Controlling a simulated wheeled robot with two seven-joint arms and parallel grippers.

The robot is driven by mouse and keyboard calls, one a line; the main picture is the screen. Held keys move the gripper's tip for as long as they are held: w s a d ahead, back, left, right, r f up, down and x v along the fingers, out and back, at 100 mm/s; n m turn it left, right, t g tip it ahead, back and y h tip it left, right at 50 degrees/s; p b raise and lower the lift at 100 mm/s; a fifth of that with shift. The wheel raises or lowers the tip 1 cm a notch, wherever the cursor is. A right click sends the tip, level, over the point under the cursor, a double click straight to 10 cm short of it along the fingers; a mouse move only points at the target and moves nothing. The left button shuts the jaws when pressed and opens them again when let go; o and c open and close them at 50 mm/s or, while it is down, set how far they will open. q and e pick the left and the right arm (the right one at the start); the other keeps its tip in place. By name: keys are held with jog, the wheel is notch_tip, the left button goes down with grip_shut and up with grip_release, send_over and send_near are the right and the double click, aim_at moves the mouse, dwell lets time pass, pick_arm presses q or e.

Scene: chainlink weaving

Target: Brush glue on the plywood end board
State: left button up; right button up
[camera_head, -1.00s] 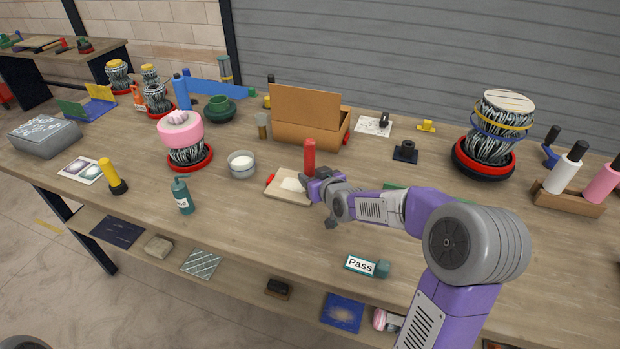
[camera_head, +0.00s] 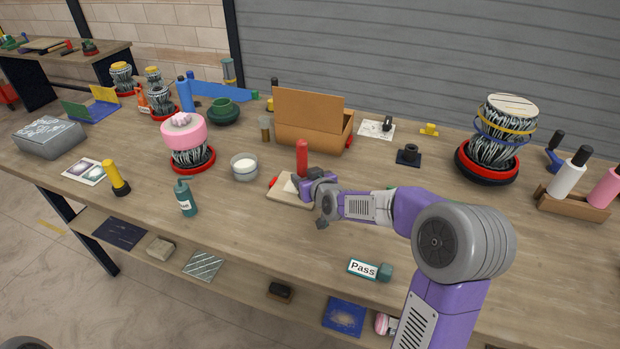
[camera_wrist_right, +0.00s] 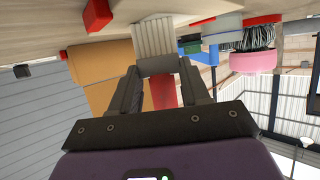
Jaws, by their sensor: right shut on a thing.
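The plywood end board (camera_head: 284,200) lies flat near the middle of the bench, with small red pieces at its edges. My right gripper (camera_head: 307,184) is shut on a brush with an upright red handle (camera_head: 302,155), over the board. In the right wrist view the brush's pale ribbed bristle end (camera_wrist_right: 153,37) shows beyond the fingers (camera_wrist_right: 161,85), with its red handle between them. A pale patch shows on the board by the brush; I cannot tell glue from bristles, nor whether the bristles touch. A clear cup of white stuff (camera_head: 244,169) stands left of the board.
A brown open box (camera_head: 309,132) stands behind the board. A green bottle (camera_head: 186,200) and a pink-topped drum (camera_head: 185,140) stand to the left. A "Pass" block (camera_head: 363,269) lies near the front edge. The bench between it and the board is clear.

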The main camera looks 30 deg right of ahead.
jog(key=shift+w+a+r+p, duration=0.1)
jog(key=shift+w+a+p, duration=0.65)
jog(key=shift+w+a, duration=0.2)
jog(key=shift+w+a+p, duration=0.3)
jog(key=shift+w+a, duration=0.15)
jog(key=shift+w, duration=0.2)
jog(key=shift+w+a+p, duration=0.8)
jog(key=shift+w+a, duration=0.1)
jog(key=shift+w, duration=0.2)
jog(key=shift+s+d, duration=0.1)
